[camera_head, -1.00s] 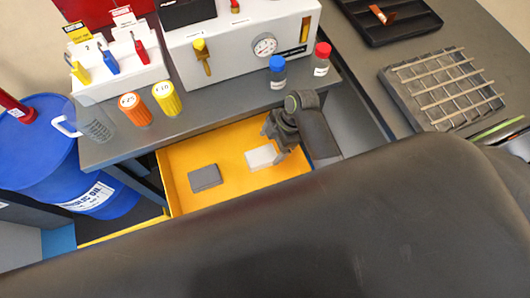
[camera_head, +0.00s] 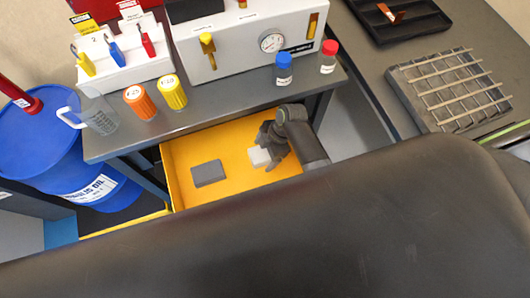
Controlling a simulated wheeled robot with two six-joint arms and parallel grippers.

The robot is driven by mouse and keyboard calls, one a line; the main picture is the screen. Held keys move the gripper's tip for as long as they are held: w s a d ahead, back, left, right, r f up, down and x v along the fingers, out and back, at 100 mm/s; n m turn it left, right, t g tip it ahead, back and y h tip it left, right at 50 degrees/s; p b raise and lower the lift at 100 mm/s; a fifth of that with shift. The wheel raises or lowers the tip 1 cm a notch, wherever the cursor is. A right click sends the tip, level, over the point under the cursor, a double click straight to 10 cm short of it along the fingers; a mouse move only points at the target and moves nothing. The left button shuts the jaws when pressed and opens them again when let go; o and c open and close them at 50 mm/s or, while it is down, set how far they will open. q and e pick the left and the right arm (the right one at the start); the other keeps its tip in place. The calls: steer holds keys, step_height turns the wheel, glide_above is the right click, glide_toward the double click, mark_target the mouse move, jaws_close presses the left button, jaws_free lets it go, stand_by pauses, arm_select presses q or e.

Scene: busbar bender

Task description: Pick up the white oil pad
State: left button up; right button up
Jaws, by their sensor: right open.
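The white oil pad (camera_head: 258,157) lies in the yellow drawer (camera_head: 230,187), toward its right side. A dark grey pad (camera_head: 208,173) lies in the same drawer to its left. My right gripper (camera_head: 268,153) reaches down into the drawer at the white pad, with its fingers open beside or around it. The fingers cover the pad's right part, and I cannot tell whether they touch it. My left gripper is not in view.
The grey bench top above the drawer carries orange (camera_head: 138,102) and yellow (camera_head: 172,92) containers, a clear jug (camera_head: 98,115), and blue-capped (camera_head: 284,68) and red-capped (camera_head: 328,57) bottles. A blue drum (camera_head: 62,160) stands at the left. My large dark arm link hides the foreground.

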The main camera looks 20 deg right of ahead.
steer(key=shift+f, duration=0.15)
steer(key=c, duration=1.1)
steer(key=shift+o, duration=0.2)
step_height(320, 180, up, 19)
steer(key=p, duration=0.3)
step_height(320, 180, up, 8)
steer(key=p, duration=0.7)
glide_above(265, 152)
steer(key=shift+r+p, duration=0.65)
